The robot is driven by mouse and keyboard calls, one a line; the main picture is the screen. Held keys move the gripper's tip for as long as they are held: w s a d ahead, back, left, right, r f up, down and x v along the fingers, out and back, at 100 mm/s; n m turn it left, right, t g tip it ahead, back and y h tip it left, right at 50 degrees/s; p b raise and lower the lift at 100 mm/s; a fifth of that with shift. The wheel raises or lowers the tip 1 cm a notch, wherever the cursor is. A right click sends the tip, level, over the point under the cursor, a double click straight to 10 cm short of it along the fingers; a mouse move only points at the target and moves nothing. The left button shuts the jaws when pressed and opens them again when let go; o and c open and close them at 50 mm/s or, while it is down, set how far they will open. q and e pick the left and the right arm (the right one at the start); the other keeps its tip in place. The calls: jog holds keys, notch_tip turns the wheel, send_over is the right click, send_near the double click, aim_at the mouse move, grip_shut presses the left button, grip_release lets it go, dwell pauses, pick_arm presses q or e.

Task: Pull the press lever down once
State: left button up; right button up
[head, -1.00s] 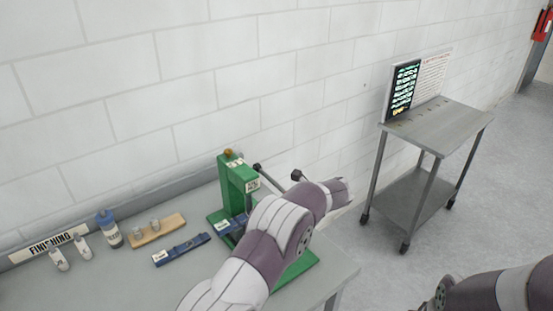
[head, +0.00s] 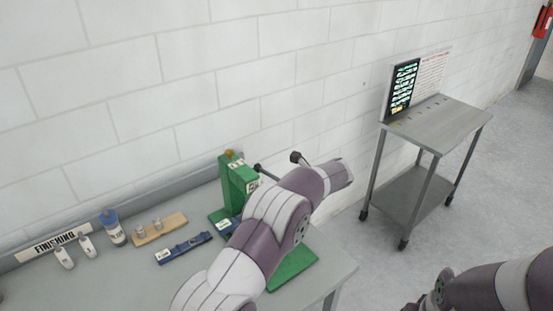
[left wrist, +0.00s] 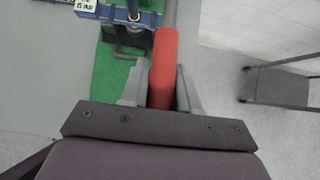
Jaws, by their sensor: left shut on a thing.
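The green press (head: 243,180) stands at the right end of the bench. My left arm crosses in front of it and hides its lower middle. Dark knobbed rods stick out beside its head, one knob (head: 297,157) just above my forearm. In the left wrist view my left gripper (left wrist: 160,84) is shut on the red grip (left wrist: 165,55) of the press lever, with a finger on each side. The green base (left wrist: 112,70) and a blue part with a white label (left wrist: 87,5) lie below it. My right gripper is out of view; only part of that arm shows at lower right.
On the bench are a blue-labelled fixture (head: 184,248), a wooden block with small metal parts (head: 160,229), a blue-capped bottle (head: 112,228), small white bottles (head: 88,246) and a FINISHING sign (head: 53,243). A grey cart (head: 436,125) with a screen (head: 403,88) stands apart at right.

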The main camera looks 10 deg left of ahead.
pick_arm(q)
jog(key=shift+a, duration=0.1)
jog(key=r, duration=0.1)
jog(key=r+p, duration=0.2)
jog(key=shift+w+a, duration=0.25)
jog(key=shift+a, duration=0.05)
jog(key=shift+a+r, duration=0.1)
jog(key=shift+r, duration=0.15)
jog(key=shift+w+f, duration=0.1)
jog(key=r+p, duration=0.2)
jog(key=a+r, duration=0.1)
jog(key=shift+w+p, duration=0.35)
jog(key=shift+p, duration=0.05)
jog(key=shift+w+a+r, duration=0.1)
jog(key=shift+a+r, duration=0.05)
jog(key=shift+a, duration=0.05)
jog(key=o, duration=0.9)
